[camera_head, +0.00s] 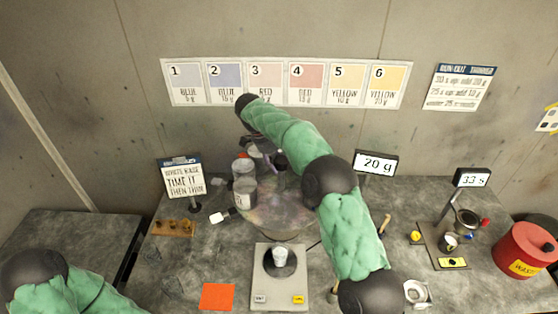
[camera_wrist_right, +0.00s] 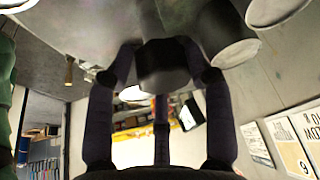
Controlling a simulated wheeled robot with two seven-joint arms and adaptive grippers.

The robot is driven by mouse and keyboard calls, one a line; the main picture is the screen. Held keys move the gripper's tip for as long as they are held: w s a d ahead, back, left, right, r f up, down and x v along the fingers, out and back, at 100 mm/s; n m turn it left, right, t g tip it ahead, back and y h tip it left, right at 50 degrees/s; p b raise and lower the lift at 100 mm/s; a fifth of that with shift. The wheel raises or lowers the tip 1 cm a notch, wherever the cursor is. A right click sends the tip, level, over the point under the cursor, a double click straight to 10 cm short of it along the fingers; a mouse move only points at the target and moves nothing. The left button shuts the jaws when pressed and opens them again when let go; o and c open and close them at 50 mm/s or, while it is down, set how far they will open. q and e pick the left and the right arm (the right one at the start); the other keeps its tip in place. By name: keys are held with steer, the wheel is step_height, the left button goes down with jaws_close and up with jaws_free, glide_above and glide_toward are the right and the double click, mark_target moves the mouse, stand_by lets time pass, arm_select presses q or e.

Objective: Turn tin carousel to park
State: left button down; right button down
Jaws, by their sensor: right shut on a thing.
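The tin carousel (camera_head: 272,217) is a round, stained grey turntable at the middle of the bench, partly hidden by my right arm. Grey tins (camera_head: 244,192) stand on its left side, and one behind them has a red top. My right gripper (camera_head: 264,153) reaches down at the carousel's far side, mostly hidden by my arm in the head view. In the right wrist view, its fingers (camera_wrist_right: 160,62) are closed around a dark block-like handle (camera_wrist_right: 163,80) under pale round tin shapes (camera_wrist_right: 232,50). My left arm shows at lower left; its gripper is out of frame.
A scale (camera_head: 280,291) with a small cup stands in front of the carousel. A white-headed tool (camera_head: 221,216) and a sign (camera_head: 182,178) are to the left. A red pot (camera_head: 526,249) and a stand (camera_head: 446,248) are at right. An orange sheet (camera_head: 217,296) lies front left.

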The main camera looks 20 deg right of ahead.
steer(key=shift+w+d+r, duration=0.15)
steer(key=shift+d+r, duration=0.25)
steer(key=c, duration=0.6)
jaws_free()
steer(key=shift+w+d+f, duration=0.1)
steer(key=shift+d+f, duration=0.1)
steer(key=shift+f, duration=0.05)
steer(key=shift+a, duration=0.1)
steer(key=shift+a+f, duration=0.1)
steer(key=v, duration=1.2)
